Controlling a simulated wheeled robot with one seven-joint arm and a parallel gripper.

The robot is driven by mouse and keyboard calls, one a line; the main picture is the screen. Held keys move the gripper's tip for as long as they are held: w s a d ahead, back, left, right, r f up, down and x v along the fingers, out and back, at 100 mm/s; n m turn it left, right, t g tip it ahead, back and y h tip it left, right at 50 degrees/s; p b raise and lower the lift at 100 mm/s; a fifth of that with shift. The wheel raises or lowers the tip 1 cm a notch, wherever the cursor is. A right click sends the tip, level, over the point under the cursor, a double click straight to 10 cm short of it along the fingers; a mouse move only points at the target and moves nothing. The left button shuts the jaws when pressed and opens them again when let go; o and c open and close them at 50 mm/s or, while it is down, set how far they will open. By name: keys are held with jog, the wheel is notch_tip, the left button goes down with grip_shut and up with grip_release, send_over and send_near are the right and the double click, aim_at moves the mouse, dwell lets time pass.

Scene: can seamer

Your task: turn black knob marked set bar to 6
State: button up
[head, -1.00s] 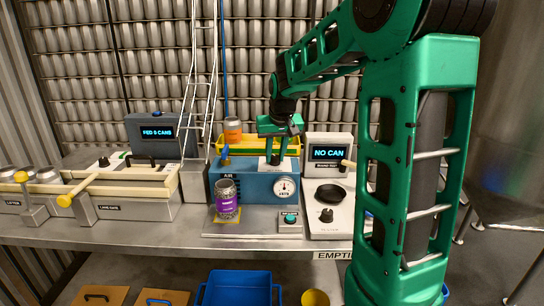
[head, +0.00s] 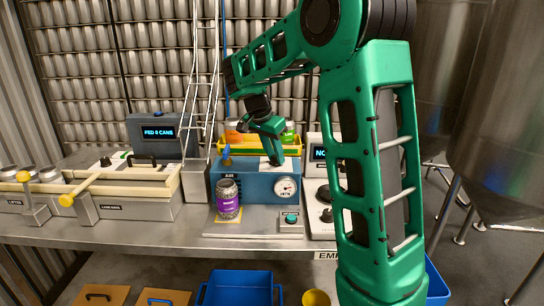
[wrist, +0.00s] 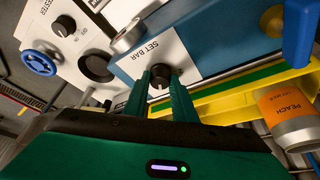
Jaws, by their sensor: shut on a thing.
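The black knob (wrist: 160,74) sits on a white plate marked SET BAR (wrist: 142,56) in the wrist view. My gripper (wrist: 160,88) has one finger on each side of the knob and is shut on it. In the head view my gripper (head: 275,160) reaches down to the top of the blue air unit (head: 252,186); the knob is hidden there. A round gauge (head: 286,187) is on the unit's front, its needle too small to read. The knob's pointer and any scale numbers are not clear.
A purple-labelled jar (head: 228,200) stands in front of the blue unit. A yellow tray (head: 232,146) lies behind it, with an orange PEACH can (wrist: 290,108) close by in the wrist view. A blue lever (wrist: 299,30) rises near the unit's far end.

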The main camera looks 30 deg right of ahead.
jog(key=m, duration=0.1)
jog(key=m+g, duration=0.1)
jog(key=m, duration=0.1)
jog(key=shift+w+a, duration=0.4)
jog(key=shift+w+d+r+m+g, duration=0.1)
jog(key=shift+m+g, duration=0.2)
jog(key=shift+m, duration=0.55)
jog(key=shift+d+r+m+g, duration=0.1)
jog(key=shift+m+g, duration=0.2)
jog(key=shift+m, duration=0.55)
jog(key=o, duration=1)
jog(key=shift+f, duration=0.1)
jog(key=shift+v, duration=5.35)
jog(key=shift+w, duration=0.15)
